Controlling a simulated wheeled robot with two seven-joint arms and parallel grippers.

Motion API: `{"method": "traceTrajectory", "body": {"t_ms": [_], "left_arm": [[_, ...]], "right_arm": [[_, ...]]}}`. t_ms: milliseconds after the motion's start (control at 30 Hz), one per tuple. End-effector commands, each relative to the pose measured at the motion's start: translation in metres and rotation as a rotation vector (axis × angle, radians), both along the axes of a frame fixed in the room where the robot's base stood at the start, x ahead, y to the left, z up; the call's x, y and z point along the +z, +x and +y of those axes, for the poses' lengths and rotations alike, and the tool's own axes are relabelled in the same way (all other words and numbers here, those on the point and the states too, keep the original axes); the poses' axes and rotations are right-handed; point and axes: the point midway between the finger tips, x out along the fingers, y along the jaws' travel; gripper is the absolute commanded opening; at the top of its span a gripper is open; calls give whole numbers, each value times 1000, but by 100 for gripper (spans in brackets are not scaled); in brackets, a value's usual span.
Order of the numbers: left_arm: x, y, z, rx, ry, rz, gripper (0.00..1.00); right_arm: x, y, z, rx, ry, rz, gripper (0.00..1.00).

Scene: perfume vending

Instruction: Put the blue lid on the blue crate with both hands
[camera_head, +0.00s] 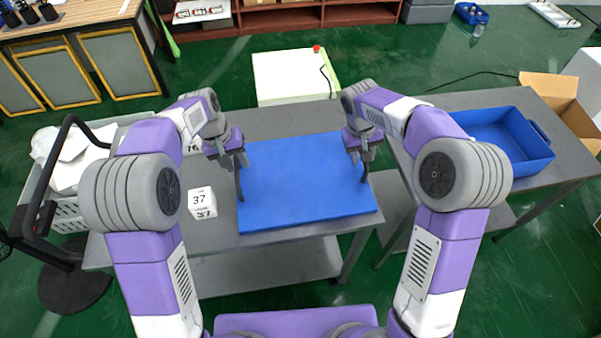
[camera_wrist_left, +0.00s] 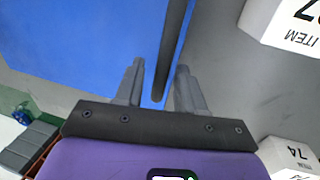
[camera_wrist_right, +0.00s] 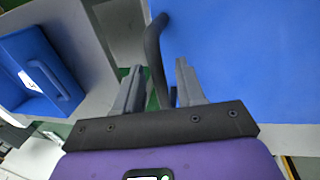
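The blue lid (camera_head: 305,180) is a wide flat slab lying on the left grey table, with a dark bar handle at each side. My left gripper (camera_head: 238,160) is at its left handle. In the left wrist view the handle (camera_wrist_left: 172,50) runs between two spread fingers. My right gripper (camera_head: 362,158) is at the right handle. In the right wrist view that handle (camera_wrist_right: 154,50) lies between two spread fingers. The blue crate (camera_head: 505,140) stands on the right table, its top open. It also shows in the right wrist view (camera_wrist_right: 35,60).
A cardboard box (camera_head: 562,98) is beyond the crate. A gap separates the left table from the right table (camera_head: 470,97).

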Motion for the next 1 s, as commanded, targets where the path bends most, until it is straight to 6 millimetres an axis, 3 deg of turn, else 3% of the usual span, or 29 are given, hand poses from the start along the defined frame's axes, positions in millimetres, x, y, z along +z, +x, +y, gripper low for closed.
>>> {"method": "traceTrajectory", "body": {"t_ms": [333,600,1000], "left_arm": [[-4,0,-1,0,0,-1,39],[-4,0,-1,0,0,-1,0],[-3,0,-1,0,-1,-2,0]], "right_arm": [[-4,0,-1,0,0,-1,39],[-4,0,-1,0,0,-1,0],[-3,0,-1,-1,0,-2,0]]}}
